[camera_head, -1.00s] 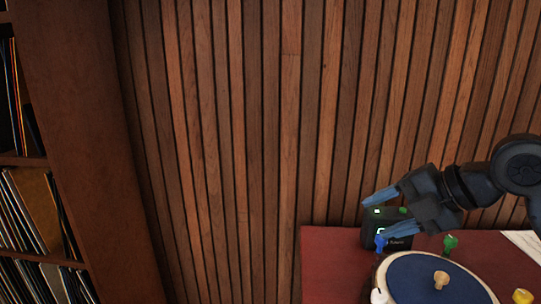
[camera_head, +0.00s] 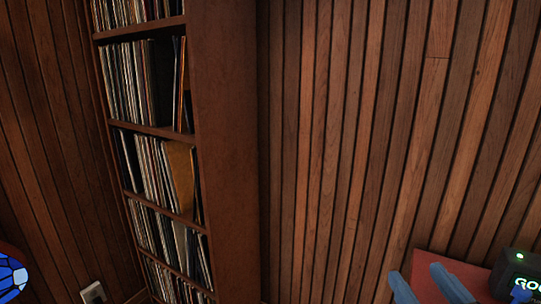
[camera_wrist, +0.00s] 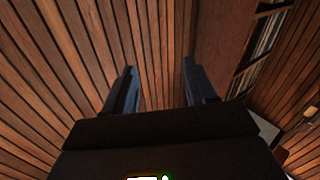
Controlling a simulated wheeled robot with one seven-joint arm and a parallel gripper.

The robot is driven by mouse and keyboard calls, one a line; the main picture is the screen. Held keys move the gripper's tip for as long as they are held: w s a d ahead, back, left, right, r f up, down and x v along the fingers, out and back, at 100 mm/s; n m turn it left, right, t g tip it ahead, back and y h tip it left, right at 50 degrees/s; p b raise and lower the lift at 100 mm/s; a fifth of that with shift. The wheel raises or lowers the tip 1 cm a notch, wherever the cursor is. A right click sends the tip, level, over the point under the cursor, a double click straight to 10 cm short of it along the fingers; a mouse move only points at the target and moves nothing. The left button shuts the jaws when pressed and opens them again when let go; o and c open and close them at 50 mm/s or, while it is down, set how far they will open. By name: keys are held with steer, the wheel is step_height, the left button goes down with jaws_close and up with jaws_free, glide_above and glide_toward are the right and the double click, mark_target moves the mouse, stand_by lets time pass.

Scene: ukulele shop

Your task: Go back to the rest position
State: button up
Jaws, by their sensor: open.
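A tall wooden shelf (camera_head: 226,150) full of records stands left of centre against slatted wood walls (camera_head: 330,130). A red tabletop (camera_head: 448,268) is at the lower right. A blue stained-glass round object (camera_head: 10,275) and a wall outlet (camera_head: 93,293) are at the lower left.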

steer(key=s+a+f+m+g+h, duration=0.1)
steer(key=s+a+f+m+h, duration=0.15)
steer(key=s+f, duration=0.55)
steer(key=s+d+f+g, duration=0.1)
steer(key=s, duration=1)
steer(key=s+d+f+g+y, duration=0.1)
steer(key=s+d+f, duration=0.1)
steer(key=s, duration=1)
steer(key=shift+s, duration=0.3)
